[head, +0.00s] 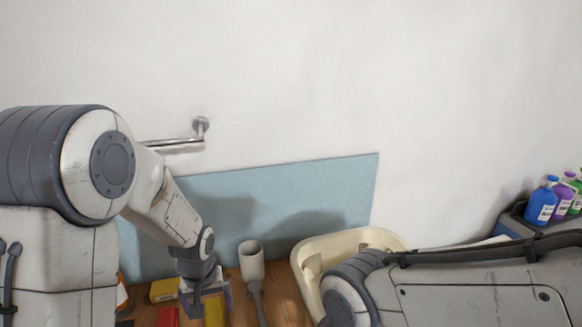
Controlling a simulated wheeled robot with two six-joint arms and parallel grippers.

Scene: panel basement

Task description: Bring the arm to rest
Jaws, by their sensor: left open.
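My left arm comes in from the left and bends down at the wrist. My left gripper (192,306) points down over the wooden table (284,300), among small coloured items, and is open. I see nothing clearly held between its fingers. My right arm (465,295) lies across the lower right, over part of the cream basin. Its gripper is out of the picture.
A yellow box (163,290), a red item (168,317) and another yellow item (213,313) lie around the left gripper. A pale cup-like tool (251,261) stands right of it, before the cream basin (345,237). A blue panel (300,185) backs the table. Bottles (541,203) stand far right.

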